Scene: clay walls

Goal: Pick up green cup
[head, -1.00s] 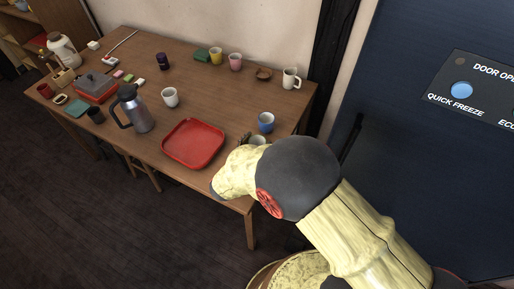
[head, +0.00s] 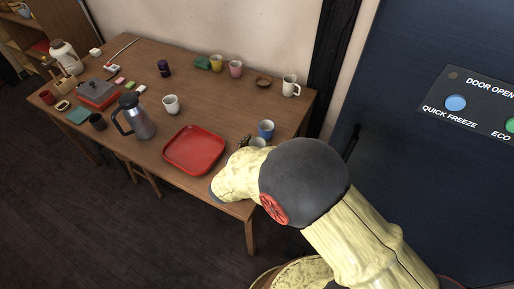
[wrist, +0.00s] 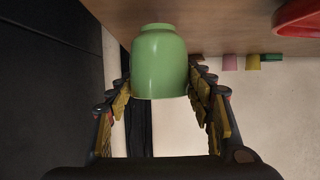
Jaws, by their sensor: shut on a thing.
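The green cup (wrist: 160,62) is between the two fingers of my gripper (wrist: 165,95) in the wrist view, which shows the room upside down. The fingers are shut on its sides, and the cup is upright. In the head view a pale greenish cup (head: 258,142) shows just past my wrist, at the right front part of the table, partly hidden by my arm. My fingertips are mostly hidden there. I cannot tell whether the cup's foot touches the table.
On the wooden table (head: 225,190), a blue cup (head: 266,129) stands just behind the held cup and a red tray (head: 194,150) lies to its left. A steel jug (head: 137,118) and white cup (head: 171,104) are farther left. A dark door panel (head: 420,190) is at right.

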